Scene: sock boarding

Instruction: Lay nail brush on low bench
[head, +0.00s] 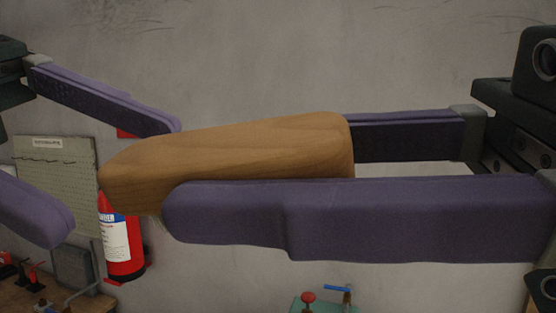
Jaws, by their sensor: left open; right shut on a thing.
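The nail brush (240,150) is a smooth wooden block held level, close in front of the head camera. My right gripper (255,185) comes in from the right and is shut on it, one purple finger in front and one behind. The front finger hides the brush's lower side, so the bristles barely show. My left gripper (124,183) is open at the left. The brush's left end appears between its two fingertips, with no contact visible; I cannot tell the depth gap. I cannot identify the low bench in this view.
A wooden worktop (95,294) with small tools shows at the lower left. A pegboard (60,165) and a red fire extinguisher (122,250) are by the grey wall. A green object (320,304) with red and blue handles is at the bottom centre.

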